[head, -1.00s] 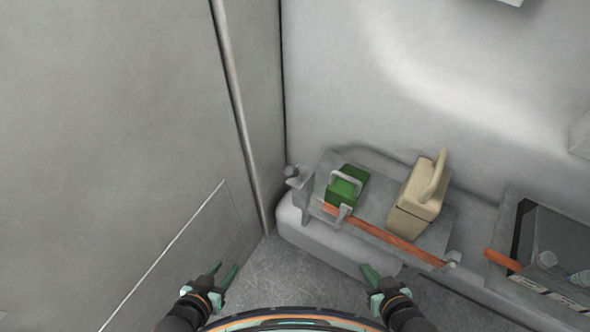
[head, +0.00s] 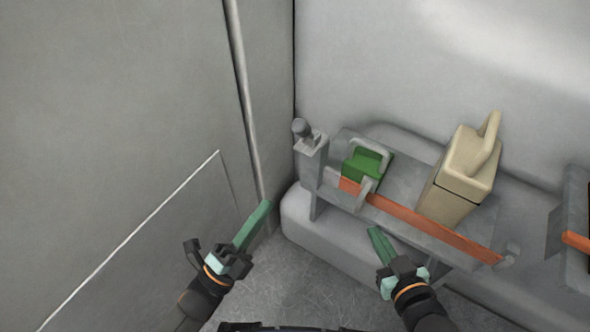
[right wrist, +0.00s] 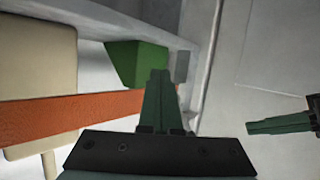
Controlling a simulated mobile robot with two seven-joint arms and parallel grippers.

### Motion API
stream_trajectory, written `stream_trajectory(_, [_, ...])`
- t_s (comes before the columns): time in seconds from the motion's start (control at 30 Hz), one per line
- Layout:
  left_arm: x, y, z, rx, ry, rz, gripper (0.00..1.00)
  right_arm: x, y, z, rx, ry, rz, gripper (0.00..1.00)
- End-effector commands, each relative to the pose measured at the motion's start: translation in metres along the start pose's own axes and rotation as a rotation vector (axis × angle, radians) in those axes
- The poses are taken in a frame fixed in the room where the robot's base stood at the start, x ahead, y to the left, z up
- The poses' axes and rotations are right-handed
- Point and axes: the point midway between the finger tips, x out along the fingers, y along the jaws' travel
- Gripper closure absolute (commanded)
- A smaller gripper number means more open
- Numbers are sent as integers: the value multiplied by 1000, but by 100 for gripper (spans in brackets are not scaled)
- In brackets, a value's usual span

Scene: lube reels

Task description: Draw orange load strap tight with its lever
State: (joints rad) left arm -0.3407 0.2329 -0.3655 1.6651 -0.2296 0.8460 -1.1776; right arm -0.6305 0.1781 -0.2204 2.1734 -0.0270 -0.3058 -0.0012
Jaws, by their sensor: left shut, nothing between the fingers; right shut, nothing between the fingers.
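The orange load strap (head: 420,223) runs along the front of a grey shelf, past a green box (head: 368,165) and a beige can (head: 462,172). My left gripper (head: 267,205) is shut and empty, left of the shelf and apart from the strap. My right gripper (head: 374,231) is shut and empty, in front of the shelf and below the strap in the picture. In the right wrist view the strap (right wrist: 50,115) is left of the fingers.
The grey shelf (head: 405,176) has a post with a dark knob (head: 302,129) at its left end. A grey wall panel (head: 120,120) bounds the left. Another rack with an orange strap piece (head: 576,241) stands at the right edge. Floor (head: 265,280) between my grippers is clear.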

Motion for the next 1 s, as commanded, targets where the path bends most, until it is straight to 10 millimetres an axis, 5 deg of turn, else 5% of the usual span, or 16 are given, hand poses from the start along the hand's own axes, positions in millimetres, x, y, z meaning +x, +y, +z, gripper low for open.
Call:
stream_trajectory(0.67, [-1, -2, -12, 134, 79, -105, 100, 5, -1, 2, -9, 30, -2, 100])
stream_trajectory(1.0, [58, -9, -17, 134, 79, -108, 100, 3, -4, 24, 17, -57, -9, 100])
